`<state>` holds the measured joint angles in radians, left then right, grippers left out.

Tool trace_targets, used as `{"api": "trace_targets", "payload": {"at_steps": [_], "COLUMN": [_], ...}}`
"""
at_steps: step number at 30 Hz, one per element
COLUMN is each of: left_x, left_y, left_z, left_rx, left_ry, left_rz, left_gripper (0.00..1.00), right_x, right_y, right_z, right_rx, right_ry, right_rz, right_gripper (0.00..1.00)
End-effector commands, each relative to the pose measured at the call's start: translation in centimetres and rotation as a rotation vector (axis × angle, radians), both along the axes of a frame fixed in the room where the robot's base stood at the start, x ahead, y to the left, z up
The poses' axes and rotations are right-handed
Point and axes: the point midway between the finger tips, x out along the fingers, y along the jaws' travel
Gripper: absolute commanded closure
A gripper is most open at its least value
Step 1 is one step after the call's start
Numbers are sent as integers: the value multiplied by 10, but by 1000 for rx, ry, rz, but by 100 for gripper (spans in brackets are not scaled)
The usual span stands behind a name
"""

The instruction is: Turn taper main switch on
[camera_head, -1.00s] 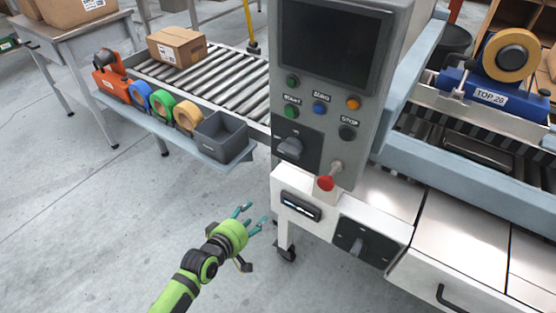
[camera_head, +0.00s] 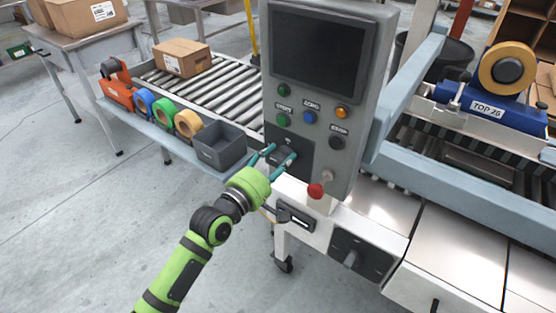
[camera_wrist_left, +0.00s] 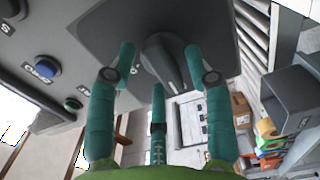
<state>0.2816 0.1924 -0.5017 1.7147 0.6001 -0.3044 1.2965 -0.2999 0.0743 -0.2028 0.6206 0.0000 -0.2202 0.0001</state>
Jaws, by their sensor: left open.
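The grey control box (camera_head: 377,80) carries a dark rotary switch (camera_head: 281,154) on a black plate (camera_head: 300,142), low on its left side. The same knob shows in the left wrist view (camera_wrist_left: 163,50) on its dark plate (camera_wrist_left: 105,28). My left gripper (camera_head: 282,157) is at this knob, with teal fingers open. In the wrist view two fingers lie to either side of the knob and a third is below it. I cannot tell whether they touch it. The fingers partly hide the knob in the head view. My right gripper is not in view.
A red knob (camera_head: 316,191) sits right of the switch, with several push buttons above, including a blue one (camera_head: 309,117). Another rotary switch (camera_head: 350,259) is on the white base. A grey bin (camera_head: 219,148) stands left of my gripper. The floor at lower left is clear.

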Motion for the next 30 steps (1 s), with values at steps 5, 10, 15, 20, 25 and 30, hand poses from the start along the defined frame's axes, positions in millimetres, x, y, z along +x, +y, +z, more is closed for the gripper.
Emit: {"api": "trace_targets", "payload": {"at_steps": [5, 10, 15, 20, 25, 30], "left_x": [1, 1, 1, 1, 1, 0], "left_y": [-1, -1, -1, -1, -1, -2], "left_z": [0, 0, 0, 0, 0, 1], "left_rx": [0, 1, 1, 8, 45, 127], "left_ry": [0, -1, -1, -6, -32, -91], "left_rz": [0, 0, 0, 0, 0, -1], "left_gripper": [48, 84, 100, 100, 100, 100], "right_x": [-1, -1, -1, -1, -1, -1], "right_y": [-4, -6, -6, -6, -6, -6], "right_z": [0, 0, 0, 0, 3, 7], "right_rx": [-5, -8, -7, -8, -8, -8], "right_ry": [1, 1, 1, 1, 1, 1], "right_rz": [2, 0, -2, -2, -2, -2], "right_gripper": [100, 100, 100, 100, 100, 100]}}
